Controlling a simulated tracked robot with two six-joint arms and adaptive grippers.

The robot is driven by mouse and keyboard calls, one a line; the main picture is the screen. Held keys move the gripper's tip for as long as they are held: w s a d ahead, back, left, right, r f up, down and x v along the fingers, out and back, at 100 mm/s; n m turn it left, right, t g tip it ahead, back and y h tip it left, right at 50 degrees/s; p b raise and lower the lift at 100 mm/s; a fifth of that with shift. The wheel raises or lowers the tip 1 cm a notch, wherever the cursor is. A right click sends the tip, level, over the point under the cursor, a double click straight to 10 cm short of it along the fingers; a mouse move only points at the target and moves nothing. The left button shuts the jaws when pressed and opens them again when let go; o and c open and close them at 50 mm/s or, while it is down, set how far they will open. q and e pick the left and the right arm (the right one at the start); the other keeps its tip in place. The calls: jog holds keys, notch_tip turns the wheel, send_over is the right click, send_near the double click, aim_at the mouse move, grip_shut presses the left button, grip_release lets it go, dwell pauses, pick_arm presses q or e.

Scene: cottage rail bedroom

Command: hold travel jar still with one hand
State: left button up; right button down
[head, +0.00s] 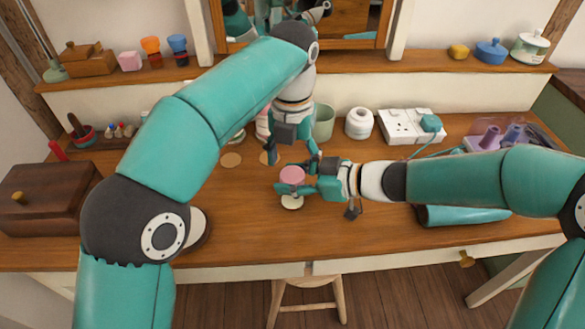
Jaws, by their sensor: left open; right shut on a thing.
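The travel jar (292,174) is small, with a pink top and a pale base, and stands upright near the middle of the table (245,232). My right gripper (292,189) comes in from the right and is shut on the jar's body, which its fingers partly hide. My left gripper (293,160) reaches in from the far side, pointing down. It is open and empty, just behind and above the jar, and does not clearly touch it.
A green cup (323,123), a white jar (359,123) and a white socket strip (403,126) stand at the back. A teal roll (465,216) lies at the right. A dark wooden box (45,200) stands at the left. The table's front middle is clear.

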aim_at(293, 174)
pick_arm(q)
jog(key=shift+f, duration=1.75)
pick_arm(e)
jog(key=shift+s+f, duration=0.15)
jog(key=shift+f, duration=0.25)
pick_arm(q)
jog(key=c, duration=1.2)
jog(key=n, duration=0.3)
jog(key=shift+n, duration=0.3)
jog(key=o, duration=1.3)
